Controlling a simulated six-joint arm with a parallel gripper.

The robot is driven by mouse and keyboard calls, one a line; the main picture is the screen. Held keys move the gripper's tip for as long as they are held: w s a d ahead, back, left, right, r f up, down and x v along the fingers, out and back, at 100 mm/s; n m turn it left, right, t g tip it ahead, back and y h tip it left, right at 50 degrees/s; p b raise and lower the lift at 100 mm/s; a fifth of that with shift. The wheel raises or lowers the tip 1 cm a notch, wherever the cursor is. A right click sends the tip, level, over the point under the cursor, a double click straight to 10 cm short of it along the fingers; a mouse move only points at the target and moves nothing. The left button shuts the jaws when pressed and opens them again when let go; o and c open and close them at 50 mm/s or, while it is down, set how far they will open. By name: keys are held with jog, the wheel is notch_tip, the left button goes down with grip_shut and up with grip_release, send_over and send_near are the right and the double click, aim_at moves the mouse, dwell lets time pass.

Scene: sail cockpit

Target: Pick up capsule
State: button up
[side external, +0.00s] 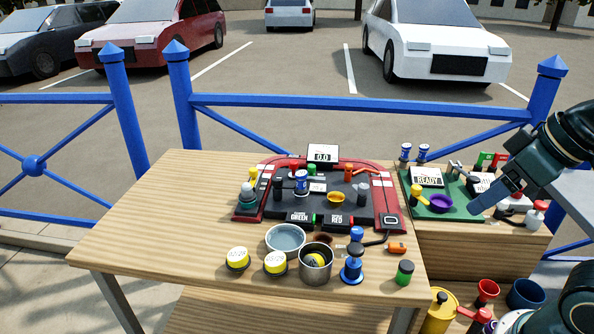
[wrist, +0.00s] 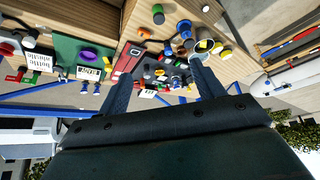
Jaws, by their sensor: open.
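Several short cylinders with yellow tops and dark bases look like capsules. One capsule (side external: 238,258) stands at the table's front left, and a second capsule (side external: 276,263) stands to its right. A third yellow-topped piece (side external: 317,261) sits inside a metal cup (side external: 316,274). A small orange piece (side external: 397,247) lies at the table's right edge; I cannot tell which piece the task means. My gripper (side external: 489,208) is open and empty, in the air right of the wooden table. In the wrist view my gripper (wrist: 161,76) has its fingers apart with nothing between them.
A red and black console (side external: 320,205) fills the table's back. The table's left part is clear.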

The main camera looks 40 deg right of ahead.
jog(key=m+g+y, duration=0.4)
jog(key=m+g, duration=0.2)
jog(key=m, duration=1)
send_over(276, 258)
jog(key=d, duration=0.5)
notch_tip(276, 258, down, 13)
jog(key=shift+w+a, duration=0.15)
jog(key=shift+w, duration=0.15)
jog(key=shift+f, duration=0.15)
jog(key=shift+x, duration=4.3)
jog(key=shift+s+a+y, duration=0.1)
jog(key=shift+a+y, duration=0.1)
jog(key=shift+y, duration=0.1)
